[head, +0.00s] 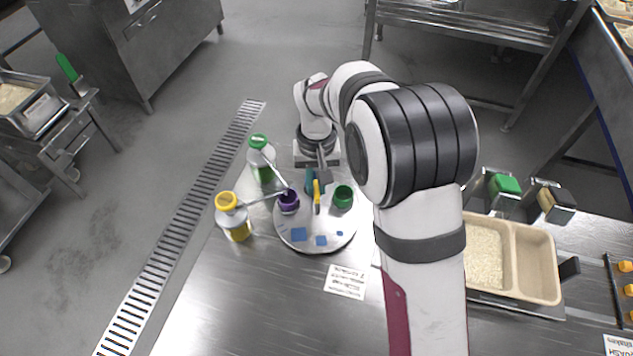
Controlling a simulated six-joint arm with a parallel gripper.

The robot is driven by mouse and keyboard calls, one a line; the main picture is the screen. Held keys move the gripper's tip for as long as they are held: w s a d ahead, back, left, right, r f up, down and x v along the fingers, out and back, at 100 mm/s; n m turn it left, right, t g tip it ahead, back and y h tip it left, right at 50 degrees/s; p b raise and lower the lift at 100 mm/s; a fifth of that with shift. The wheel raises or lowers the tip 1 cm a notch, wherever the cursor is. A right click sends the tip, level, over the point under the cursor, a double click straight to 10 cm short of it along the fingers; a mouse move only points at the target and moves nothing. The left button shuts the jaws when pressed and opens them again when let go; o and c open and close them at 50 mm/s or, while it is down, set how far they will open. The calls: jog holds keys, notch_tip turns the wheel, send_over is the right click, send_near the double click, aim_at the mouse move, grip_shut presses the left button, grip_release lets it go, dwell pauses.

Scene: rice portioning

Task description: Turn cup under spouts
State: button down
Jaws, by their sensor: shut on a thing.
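A round pale turntable (330,241) sits on the steel table. A purple cup (289,201) stands at its left edge, with the spouts of two bottles reaching to it. The bottles are one with a green cap (260,160) and one with a yellow cap (234,217). A dark green cup (343,196) stands on the turntable's right side. My gripper (316,184) is over the turntable's far middle, between the cups, shut on an upright yellow piece (317,198). The fingertips are small here, and their exact contact is hard to see.
Blue squares mark the turntable's near side. A printed card (345,282) lies in front of it. A beige tray (534,262) with rice is at right, partly behind my arm. A floor drain (180,225) runs left of the table. The table's near left is clear.

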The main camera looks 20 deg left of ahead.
jog(key=shift+n, duration=14.1)
jog(key=c, duration=0.9)
grip_release()
jog(key=shift+o, duration=0.2)
notch_tip(320, 180, up, 16)
